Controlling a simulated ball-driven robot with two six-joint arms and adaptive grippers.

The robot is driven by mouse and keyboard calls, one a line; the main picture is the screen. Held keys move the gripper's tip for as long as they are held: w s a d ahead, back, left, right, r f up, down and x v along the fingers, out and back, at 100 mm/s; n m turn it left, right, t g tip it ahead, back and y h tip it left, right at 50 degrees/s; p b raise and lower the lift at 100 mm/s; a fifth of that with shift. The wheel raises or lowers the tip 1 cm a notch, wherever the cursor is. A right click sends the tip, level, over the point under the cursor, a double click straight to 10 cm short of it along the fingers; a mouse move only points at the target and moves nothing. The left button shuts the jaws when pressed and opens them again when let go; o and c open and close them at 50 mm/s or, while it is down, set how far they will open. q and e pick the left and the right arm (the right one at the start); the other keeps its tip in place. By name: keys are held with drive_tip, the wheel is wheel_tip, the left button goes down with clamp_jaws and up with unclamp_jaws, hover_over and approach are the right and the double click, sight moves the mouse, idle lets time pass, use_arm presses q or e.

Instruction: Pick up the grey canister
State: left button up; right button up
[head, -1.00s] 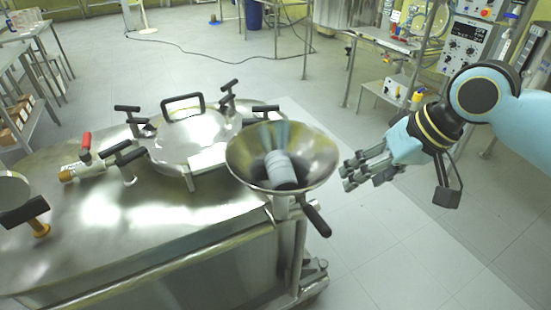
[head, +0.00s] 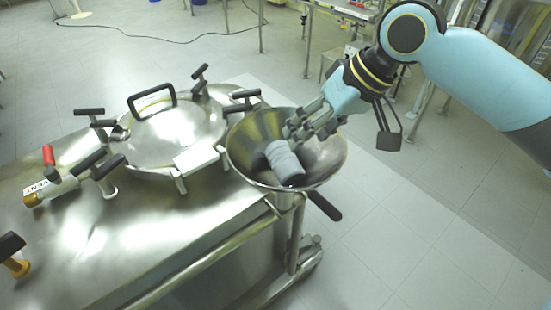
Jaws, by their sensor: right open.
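The grey canister (head: 284,162) lies tilted inside a shiny metal funnel (head: 322,176) at the right end of the steel reactor top. My right gripper (head: 297,132) reaches in from the upper right, over the funnel's right part. Its fingers are open, and their tips are just above and to the right of the canister. I cannot tell whether they touch it; no grip on it shows. My left gripper is not in view.
The steel vessel (head: 140,225) carries a round lid with a black handle (head: 151,97), several black clamp knobs and a red-handled valve (head: 48,156). A black handle (head: 324,205) sticks out below the funnel. Floor to the right is clear.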

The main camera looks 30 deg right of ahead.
sight(291, 155)
drive_tip(key=x, duration=0.9)
drive_tip(key=shift+s+f+p, duration=0.1)
drive_tip(key=shift+p, duration=0.25)
drive_tip(key=c, duration=0.9)
